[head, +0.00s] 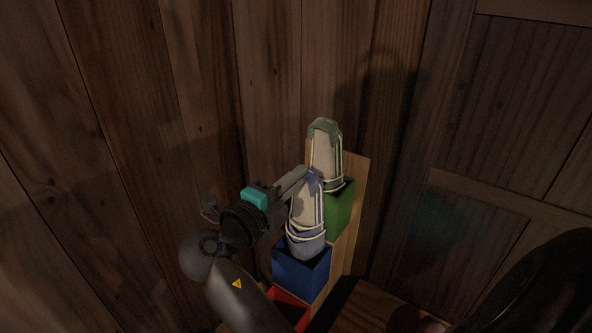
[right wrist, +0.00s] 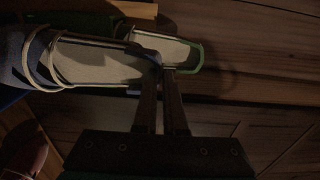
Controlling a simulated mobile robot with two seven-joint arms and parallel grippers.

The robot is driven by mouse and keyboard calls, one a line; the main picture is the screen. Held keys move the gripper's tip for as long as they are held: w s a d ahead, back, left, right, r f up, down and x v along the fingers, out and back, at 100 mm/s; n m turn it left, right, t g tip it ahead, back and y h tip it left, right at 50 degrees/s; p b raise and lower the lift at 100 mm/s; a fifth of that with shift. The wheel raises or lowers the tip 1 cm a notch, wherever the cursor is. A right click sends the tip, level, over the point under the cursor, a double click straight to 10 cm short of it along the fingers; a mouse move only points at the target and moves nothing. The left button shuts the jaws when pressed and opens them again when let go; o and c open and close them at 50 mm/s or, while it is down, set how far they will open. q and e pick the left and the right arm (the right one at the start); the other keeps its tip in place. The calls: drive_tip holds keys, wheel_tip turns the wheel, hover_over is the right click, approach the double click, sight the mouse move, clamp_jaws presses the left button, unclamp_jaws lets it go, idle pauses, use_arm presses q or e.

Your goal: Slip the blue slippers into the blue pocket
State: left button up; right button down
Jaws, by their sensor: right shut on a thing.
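The blue slippers (head: 307,212) stand upright as a pair, pale soles showing, with their blue toe end down at the mouth of the blue pocket (head: 300,272). I cannot tell how far the toes are inside it. My right gripper (head: 303,176) comes from the left and is shut on the upper heel end of the blue slippers. In the right wrist view the fingers (right wrist: 160,72) pinch that end, and the blue slippers (right wrist: 95,62) extend left from them. My left gripper is not in view.
Green slippers (head: 325,150) stand in the green pocket (head: 341,208) just behind, close to the gripper. A red pocket (head: 293,308) lies in front, partly hidden by my arm. The pockets are on a light wooden board (head: 354,185) by a dark plank wall (head: 130,130).

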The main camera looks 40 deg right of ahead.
sight(305, 186)
drive_tip(key=shift+f, duration=1.75)
drive_tip(key=c, duration=0.9)
unclamp_jaws()
